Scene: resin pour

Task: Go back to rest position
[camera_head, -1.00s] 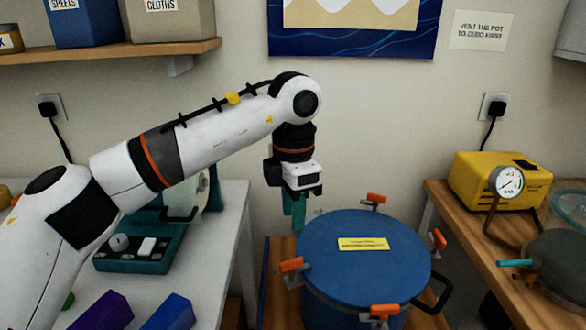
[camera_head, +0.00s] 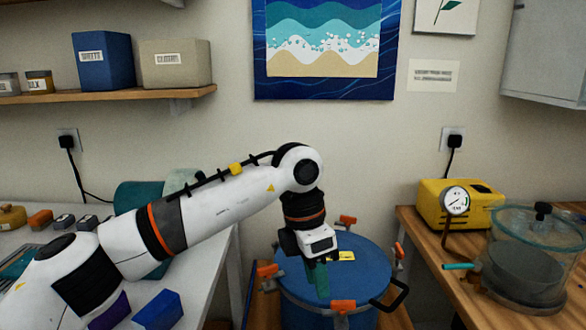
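My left arm comes in from the left, and my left gripper (camera_head: 317,276) points down with teal fingers. In the picture it overlaps the left part of the blue lid of a round pot (camera_head: 358,272). I cannot tell whether the fingers touch the lid, or how far apart they are. No object shows in them. The pot has orange clamps (camera_head: 342,306) around its rim and a black handle (camera_head: 393,298) at the right. A yellow label on the lid is partly hidden by the gripper. My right gripper is not in view.
At the right, a wooden bench (camera_head: 425,240) holds a yellow pump (camera_head: 480,195), a gauge (camera_head: 455,201) and a clear-lidded chamber (camera_head: 530,265). At the left, a white table (camera_head: 215,270) holds a blue block (camera_head: 158,311) and several small items. A shelf (camera_head: 110,96) with boxes hangs above.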

